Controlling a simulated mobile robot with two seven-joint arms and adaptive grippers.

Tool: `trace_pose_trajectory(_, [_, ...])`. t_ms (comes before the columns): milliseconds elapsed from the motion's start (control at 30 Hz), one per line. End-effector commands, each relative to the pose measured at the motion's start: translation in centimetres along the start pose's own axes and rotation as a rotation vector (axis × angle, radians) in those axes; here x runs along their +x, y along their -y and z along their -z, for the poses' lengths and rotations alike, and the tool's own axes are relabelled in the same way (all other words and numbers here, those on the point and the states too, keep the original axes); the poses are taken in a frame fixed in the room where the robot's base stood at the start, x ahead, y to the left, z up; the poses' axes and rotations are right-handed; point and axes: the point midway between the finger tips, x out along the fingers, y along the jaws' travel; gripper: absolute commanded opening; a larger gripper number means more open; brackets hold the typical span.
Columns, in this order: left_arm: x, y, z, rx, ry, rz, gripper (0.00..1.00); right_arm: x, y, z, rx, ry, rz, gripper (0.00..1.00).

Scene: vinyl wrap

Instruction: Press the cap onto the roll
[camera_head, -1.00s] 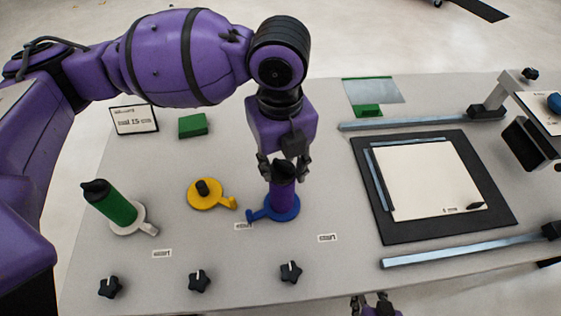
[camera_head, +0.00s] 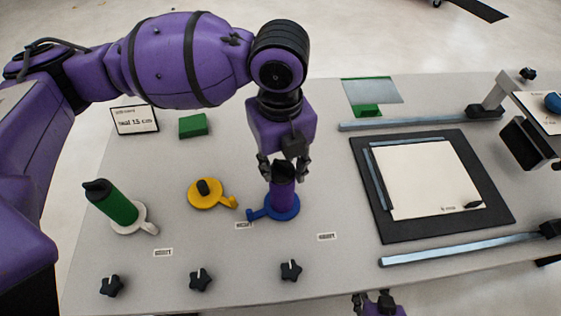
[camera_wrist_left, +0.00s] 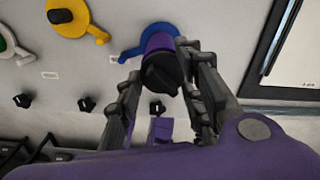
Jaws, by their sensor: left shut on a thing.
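A purple roll (camera_head: 282,196) stands upright on a round blue holder (camera_head: 259,214) with a side tab. A black cap (camera_head: 283,171) sits at the top of the roll; whether it is fully seated cannot be told. My left gripper (camera_head: 284,166) points down over the roll, shut on the cap. In the left wrist view the black cap (camera_wrist_left: 161,74) is between the fingers, with the purple roll (camera_wrist_left: 158,42) behind it and the blue holder (camera_wrist_left: 133,50) around its base. My right gripper (camera_head: 372,301) shows only partly, beyond the table's front edge.
A green roll (camera_head: 115,206) with a black top stands on a white holder (camera_head: 146,225). A yellow holder (camera_head: 208,195) is left of the blue one. Black star knobs (camera_head: 200,280) line the front. A dark mat (camera_head: 493,213) with a white sheet lies right.

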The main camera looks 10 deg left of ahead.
Motion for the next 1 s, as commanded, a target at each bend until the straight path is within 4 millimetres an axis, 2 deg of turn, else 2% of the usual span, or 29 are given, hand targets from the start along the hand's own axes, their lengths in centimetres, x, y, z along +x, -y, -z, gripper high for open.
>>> trace_pose_trajectory(1000, [0.02, 0.02, -0.02, 0.000, 0.001, 0.001, 0.24, -0.17, 0.11, 0.74, 0.007, -0.012, -0.001, 0.40])
